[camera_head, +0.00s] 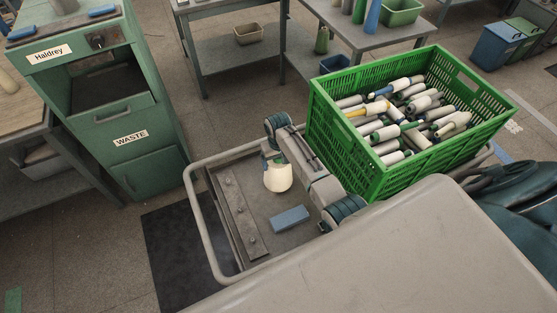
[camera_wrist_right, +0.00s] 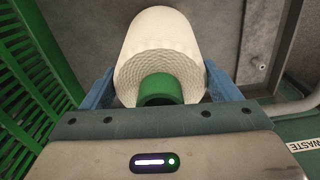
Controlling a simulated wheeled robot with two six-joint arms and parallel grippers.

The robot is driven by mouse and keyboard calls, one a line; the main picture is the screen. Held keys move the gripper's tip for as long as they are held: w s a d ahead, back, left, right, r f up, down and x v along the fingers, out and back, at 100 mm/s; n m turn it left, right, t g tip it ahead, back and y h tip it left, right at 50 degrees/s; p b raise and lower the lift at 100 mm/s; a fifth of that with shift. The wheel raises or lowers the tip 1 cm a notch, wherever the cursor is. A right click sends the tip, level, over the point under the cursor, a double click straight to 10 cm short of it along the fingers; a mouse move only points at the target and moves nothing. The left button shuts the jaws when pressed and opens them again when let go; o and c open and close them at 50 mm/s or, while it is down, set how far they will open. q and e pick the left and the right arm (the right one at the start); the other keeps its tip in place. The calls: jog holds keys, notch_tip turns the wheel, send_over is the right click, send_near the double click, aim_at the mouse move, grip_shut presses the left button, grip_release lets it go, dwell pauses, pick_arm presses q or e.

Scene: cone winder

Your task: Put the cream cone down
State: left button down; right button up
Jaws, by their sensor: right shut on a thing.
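The cream cone (camera_head: 278,179) is over the grey cart tray (camera_head: 291,190), wide end down and narrow end up in the head view. My right gripper (camera_head: 272,159) is shut on it at its upper end. In the right wrist view, the cone (camera_wrist_right: 163,38) sits between the blue fingers of the gripper (camera_wrist_right: 161,84), with its green core tube (camera_wrist_right: 161,90) toward the palm. I cannot tell whether the cone's base touches the tray. My left gripper is not in view.
A blue block (camera_head: 290,218) lies on the tray near the cone. A dark strip with studs (camera_head: 238,213) runs along the tray's left side. A green crate (camera_head: 373,161) full of cones stands at the right. A green waste cabinet (camera_head: 140,165) stands at the left.

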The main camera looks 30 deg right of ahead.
jog(key=shift+f, duration=0.1)
jog(key=o, duration=1)
jog(key=shift+c, duration=0.2)
notch_tip(320, 180, up, 12)
jog(key=shift+r+b, duration=0.15)
jog(key=shift+b, duration=0.45)
